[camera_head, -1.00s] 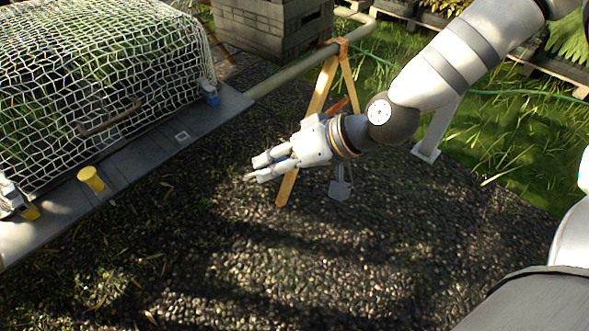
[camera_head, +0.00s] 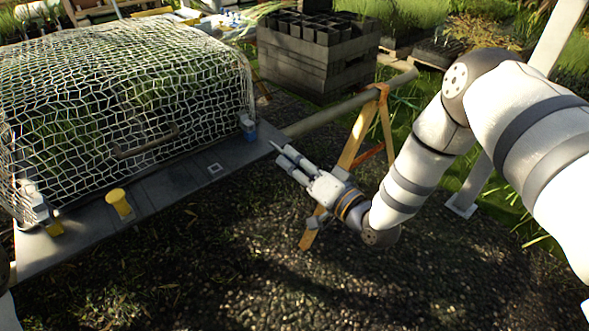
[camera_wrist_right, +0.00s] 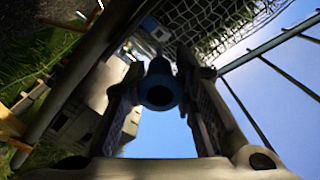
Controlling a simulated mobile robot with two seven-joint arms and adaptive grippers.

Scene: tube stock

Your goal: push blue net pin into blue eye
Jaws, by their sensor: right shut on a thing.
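The blue net pin (camera_wrist_right: 160,92) shows end-on in the right wrist view as a dark blue cylinder with a dark round centre, between the two fingers. My right gripper (camera_head: 280,155) is shut on it. In the head view the fingers point up-left, and the pin cannot be made out there. The blue eye (camera_head: 248,130) is a small blue fitting with a pale top at the right end of the grey board, by the net corner. My fingertips are a little right of and below it in the picture, apart from it. My left gripper is not in view.
A white net (camera_head: 120,90) covers a frame behind the grey board (camera_head: 170,185). A wooden trestle (camera_head: 355,140) holds a pole beside my right arm. Dark crates (camera_head: 315,60) stand behind.

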